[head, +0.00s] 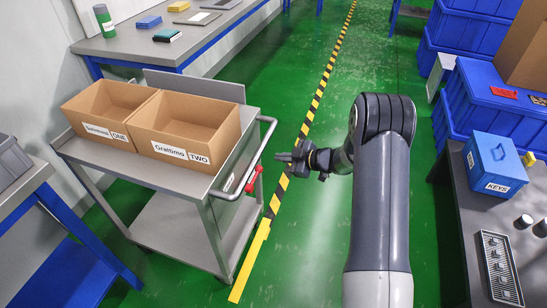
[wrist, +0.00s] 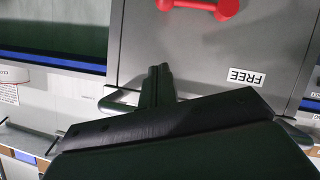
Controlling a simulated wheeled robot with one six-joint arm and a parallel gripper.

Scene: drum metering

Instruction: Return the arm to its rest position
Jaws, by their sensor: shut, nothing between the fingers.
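My gripper (head: 285,157) is shut and empty in the head view. It points left toward the grey cart (head: 195,186), close to the cart's push handle (head: 262,150). My arm rises from the bottom centre and bends left at the elbow. In the wrist view my gripper (wrist: 159,72) shows its two dark fingers together. They lie over a grey surface that carries a red handle-like piece (wrist: 200,6) and a label reading FREE (wrist: 246,77).
Two cardboard boxes (head: 182,120) labelled ONE and TWO stand on the cart. Right are a dark table (head: 450,215), a blue KEYS box (head: 494,168) and stacked blue crates (head: 480,35). Green floor (head: 305,230) with a yellow-black stripe is free between.

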